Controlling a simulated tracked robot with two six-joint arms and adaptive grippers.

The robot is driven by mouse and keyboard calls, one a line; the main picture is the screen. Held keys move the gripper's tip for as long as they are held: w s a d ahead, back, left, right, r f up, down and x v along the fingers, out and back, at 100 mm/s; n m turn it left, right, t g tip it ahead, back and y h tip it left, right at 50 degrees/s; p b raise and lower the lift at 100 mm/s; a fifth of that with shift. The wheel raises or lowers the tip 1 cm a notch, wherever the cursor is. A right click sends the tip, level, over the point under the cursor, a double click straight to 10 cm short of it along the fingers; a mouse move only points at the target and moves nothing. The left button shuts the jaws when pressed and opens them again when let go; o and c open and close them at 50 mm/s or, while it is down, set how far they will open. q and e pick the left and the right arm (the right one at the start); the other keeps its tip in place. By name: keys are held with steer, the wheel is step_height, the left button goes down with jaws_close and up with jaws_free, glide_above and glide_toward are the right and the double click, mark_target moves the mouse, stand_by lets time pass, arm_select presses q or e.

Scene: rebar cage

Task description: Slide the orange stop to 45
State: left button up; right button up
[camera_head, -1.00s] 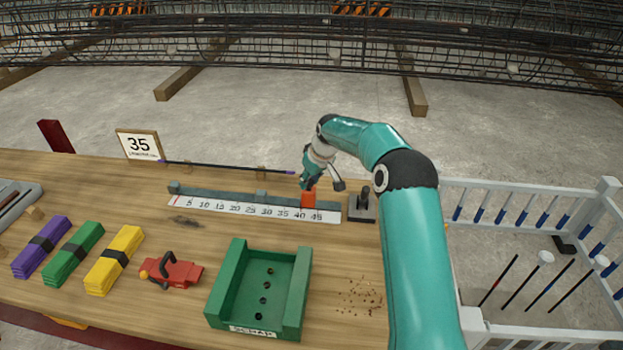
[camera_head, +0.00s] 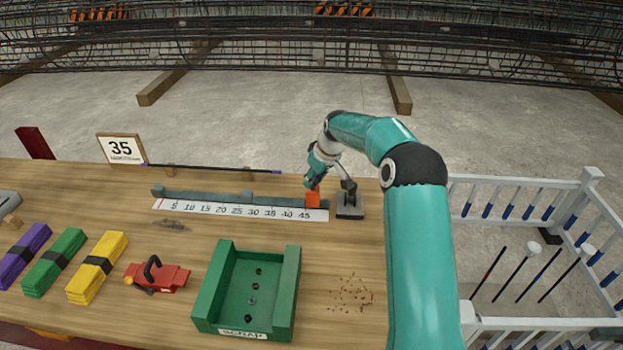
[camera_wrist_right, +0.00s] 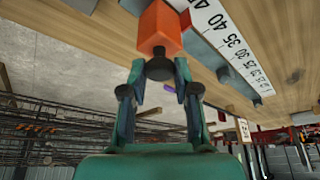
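The orange stop (camera_head: 313,198) sits at the right end of the grey rail (camera_head: 230,197), beside the white number scale (camera_head: 240,210). In the head view it stands by the 45 mark, slightly right of the printed number. My right gripper (camera_head: 312,182) is at the stop from behind and above. In the right wrist view its fingertips (camera_wrist_right: 159,72) flank the black knob (camera_wrist_right: 159,66) on the orange stop (camera_wrist_right: 160,28) closely, and it looks shut on it. The 45 is partly cut off in that view. My left gripper is out of view.
A grey block with a post (camera_head: 349,205) stands just right of the rail. A green scrap tray (camera_head: 208,290), a red tool (camera_head: 158,277) and coloured bundles (camera_head: 97,267) lie in front. A thin rod (camera_head: 212,169) lies behind.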

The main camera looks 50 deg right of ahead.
steer(key=o, duration=0.4)
steer(key=shift+o, duration=0.2)
steer(key=shift+r, duration=0.1)
steer(key=v, duration=1.1)
steer(key=shift+r, duration=0.3)
steer(key=shift+s+a, duration=0.1)
steer(key=shift+s, duration=0.05)
